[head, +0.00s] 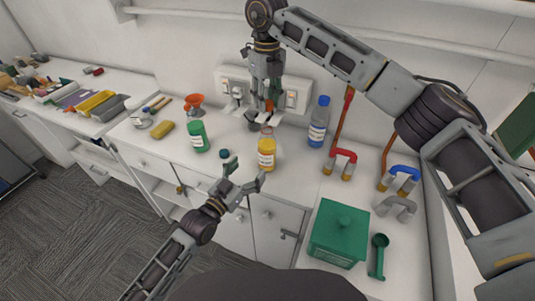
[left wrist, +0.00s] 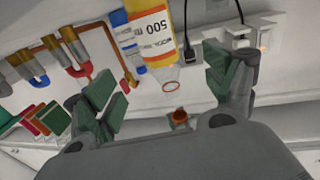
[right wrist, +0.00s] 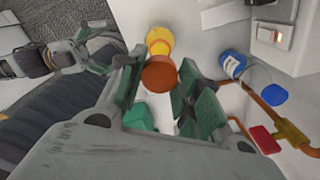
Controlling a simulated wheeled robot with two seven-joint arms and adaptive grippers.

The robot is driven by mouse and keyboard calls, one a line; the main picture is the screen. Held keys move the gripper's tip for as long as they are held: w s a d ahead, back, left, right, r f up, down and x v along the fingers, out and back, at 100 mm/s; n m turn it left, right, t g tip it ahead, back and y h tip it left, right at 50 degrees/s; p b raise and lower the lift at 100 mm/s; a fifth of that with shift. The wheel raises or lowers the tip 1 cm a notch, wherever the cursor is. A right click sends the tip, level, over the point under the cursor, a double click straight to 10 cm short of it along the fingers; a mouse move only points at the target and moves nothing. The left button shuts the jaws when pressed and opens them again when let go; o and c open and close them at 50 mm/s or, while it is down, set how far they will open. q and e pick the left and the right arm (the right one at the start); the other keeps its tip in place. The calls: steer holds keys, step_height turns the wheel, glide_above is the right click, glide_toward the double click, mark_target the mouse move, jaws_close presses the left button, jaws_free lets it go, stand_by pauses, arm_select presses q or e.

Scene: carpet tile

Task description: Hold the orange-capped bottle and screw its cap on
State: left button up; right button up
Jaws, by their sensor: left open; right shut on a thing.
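The yellow-orange bottle (head: 267,155) with a white label stands upright on the white counter. Its open neck and "500" label show inverted in the left wrist view (left wrist: 155,35). My right gripper (head: 268,104) is above the bottle and shut on the orange cap (right wrist: 158,73), which it holds apart from the neck. The cap also shows in the left wrist view (left wrist: 180,117). My left gripper (head: 246,172) is open and empty in front of the bottle, its fingers pointing at it. No contact with the bottle is visible.
A blue bottle (head: 319,125) stands right of the bottle, a green bottle (head: 198,137) left. Wall sockets (head: 297,95) are behind.

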mark_target(267, 148)
arm_select(q)
steer(key=shift+x, duration=6)
steer(key=shift+c, duration=0.4)
steer(key=c, duration=1.5)
arm_select(e)
steer(key=shift+f, duration=2.5)
